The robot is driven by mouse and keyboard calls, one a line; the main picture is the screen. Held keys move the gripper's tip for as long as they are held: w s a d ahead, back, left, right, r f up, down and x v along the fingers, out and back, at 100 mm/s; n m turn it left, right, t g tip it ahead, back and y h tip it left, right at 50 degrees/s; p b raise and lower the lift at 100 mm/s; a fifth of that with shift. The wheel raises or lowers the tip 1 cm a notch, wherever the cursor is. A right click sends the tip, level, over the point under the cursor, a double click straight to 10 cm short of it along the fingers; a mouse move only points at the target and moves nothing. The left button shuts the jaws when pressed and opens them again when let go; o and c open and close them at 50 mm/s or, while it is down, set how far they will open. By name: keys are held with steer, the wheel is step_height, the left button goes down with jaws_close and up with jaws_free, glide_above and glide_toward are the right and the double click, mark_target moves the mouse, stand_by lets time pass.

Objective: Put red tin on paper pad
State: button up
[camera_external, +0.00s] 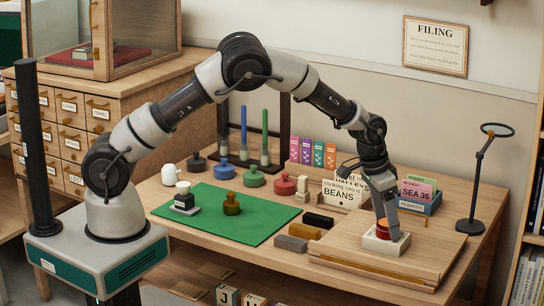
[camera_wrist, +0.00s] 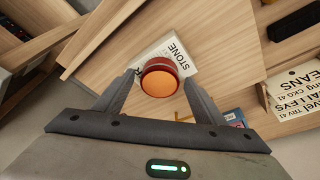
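The red tin (camera_wrist: 162,80) is round, with red sides and an orange top. It also shows in the external view (camera_external: 384,232), partly covered by my gripper. It appears to stand on a white block lettered STONE (camera_wrist: 150,55), which looks like the paper pad (camera_external: 372,243), on the raised wooden board. My gripper (camera_wrist: 160,78) points down over the tin, one finger on each side. Narrow gaps show between the fingers and the tin, so it looks open around it. The tin's underside is hidden.
Several lidded pots, dark bars and a BEANS sign (camera_external: 345,193) stand nearby. A black lamp stand (camera_external: 475,180) is at right. The wooden board (camera_external: 345,262) is bare left of the pad.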

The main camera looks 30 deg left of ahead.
steer(key=shift+r, duration=0.5)
steer(key=p+v, duration=0.1)
steer(key=v, duration=1)
steer(key=shift+a+r, duration=0.15)
